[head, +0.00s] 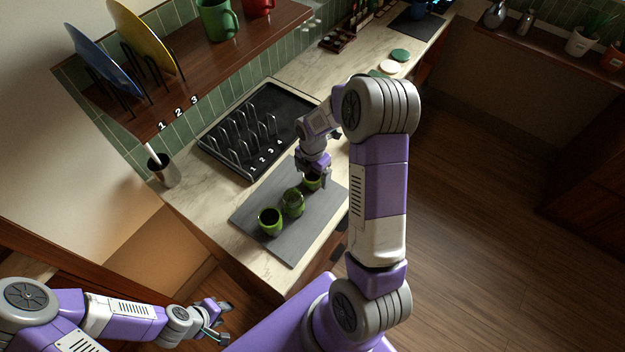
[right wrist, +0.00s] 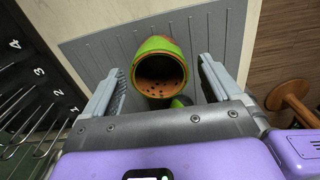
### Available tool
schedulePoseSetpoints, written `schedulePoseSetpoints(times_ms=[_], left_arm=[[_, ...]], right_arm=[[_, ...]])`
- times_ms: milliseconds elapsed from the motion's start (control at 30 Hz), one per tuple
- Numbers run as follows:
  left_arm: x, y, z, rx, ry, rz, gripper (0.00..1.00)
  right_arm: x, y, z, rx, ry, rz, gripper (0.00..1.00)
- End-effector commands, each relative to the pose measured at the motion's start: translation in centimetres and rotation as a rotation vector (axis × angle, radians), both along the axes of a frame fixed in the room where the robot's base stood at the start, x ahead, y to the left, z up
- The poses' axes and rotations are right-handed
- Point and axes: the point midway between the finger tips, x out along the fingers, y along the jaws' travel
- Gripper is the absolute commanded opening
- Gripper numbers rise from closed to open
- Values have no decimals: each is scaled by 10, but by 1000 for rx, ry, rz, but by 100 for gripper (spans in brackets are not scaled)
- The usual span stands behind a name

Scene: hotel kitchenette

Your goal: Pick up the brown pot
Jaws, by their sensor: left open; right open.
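No wholly brown pot shows on the counter. Three green pots stand in a row on the grey mat (head: 258,222): a near one (head: 270,222), a middle one (head: 293,204) and a far one (head: 313,184). My right gripper (head: 313,168) is open just above the far one, partly hiding it. In the right wrist view, a pot (right wrist: 160,75) with a green outside and a brown, dotted inside lies between the open fingers, with space on both sides. Part of another green one shows below it. My left gripper (head: 218,318) is open and empty at the lower left, away from the counter.
A black rack (head: 222,148) with wire hooks stands beside the mat. A grey cup (head: 162,172) stands at the counter's left end. A shelf above holds plates and mugs. A reddish-brown plant pot (head: 613,58) sits on the far right shelf.

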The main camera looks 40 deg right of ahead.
Motion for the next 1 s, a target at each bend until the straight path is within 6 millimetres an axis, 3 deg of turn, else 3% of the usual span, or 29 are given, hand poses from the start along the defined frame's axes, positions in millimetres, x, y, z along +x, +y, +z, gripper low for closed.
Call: schedulePoseSetpoints(times_ms=[133,400,800,1000], left_arm=[[0,0,0,0,0,0,43],[0,0,0,0,0,0,43],[0,0,0,0,0,0,43],[0,0,0,0,0,0,43]], right_arm=[[1,0,-16,0,-1,0,91],[1,0,-18,-1,-2,0,89],[1,0,-17,-1,-2,0,28],[1,0,-17,0,-3,0,26]])
